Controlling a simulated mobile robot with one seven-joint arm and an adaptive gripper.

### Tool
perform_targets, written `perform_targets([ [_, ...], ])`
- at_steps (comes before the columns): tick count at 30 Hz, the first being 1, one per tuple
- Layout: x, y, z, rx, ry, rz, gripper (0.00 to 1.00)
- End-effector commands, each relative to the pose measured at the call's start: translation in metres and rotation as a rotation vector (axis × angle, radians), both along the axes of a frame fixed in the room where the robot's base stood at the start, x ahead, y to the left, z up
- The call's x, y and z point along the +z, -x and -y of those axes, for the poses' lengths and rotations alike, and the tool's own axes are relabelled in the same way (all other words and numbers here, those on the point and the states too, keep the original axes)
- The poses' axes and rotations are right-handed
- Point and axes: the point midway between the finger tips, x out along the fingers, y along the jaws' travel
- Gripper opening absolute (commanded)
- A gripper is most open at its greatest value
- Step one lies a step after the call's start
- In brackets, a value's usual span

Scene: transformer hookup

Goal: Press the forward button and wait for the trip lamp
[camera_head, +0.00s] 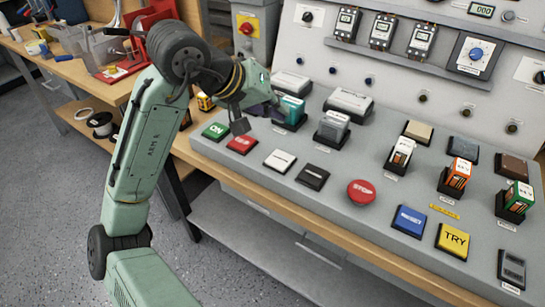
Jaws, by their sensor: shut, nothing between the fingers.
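My gripper (272,108) is at the end of my green arm, above the left part of the grey sloping console (330,205). It is shut and holds nothing; its fingertips are hard to make out against a teal-topped block (291,112). Below it are a green ON button (215,131) and a red button (242,144). To their right are a white button (280,161) and a black button (312,177); their small labels are too small to read. I cannot tell which is the forward button. Several small dark round fittings (368,81) sit on the upright panel; none looks lit, and I cannot tell which is the trip lamp.
A red STOP mushroom button (361,191), a blue button (409,221) and a yellow TRY button (454,240) are farther right. Several plugged-in components, such as a grey block (333,129), stand behind the buttons. A wooden workbench (75,70) with tools is at the left.

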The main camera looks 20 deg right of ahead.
Motion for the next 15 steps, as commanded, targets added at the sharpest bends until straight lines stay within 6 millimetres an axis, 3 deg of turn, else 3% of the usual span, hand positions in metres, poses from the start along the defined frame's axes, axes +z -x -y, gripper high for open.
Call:
perform_targets([
  [15, -0.0069, 0.0012, 0.0000, -0.003, -0.006, -0.007, 0.00],
])
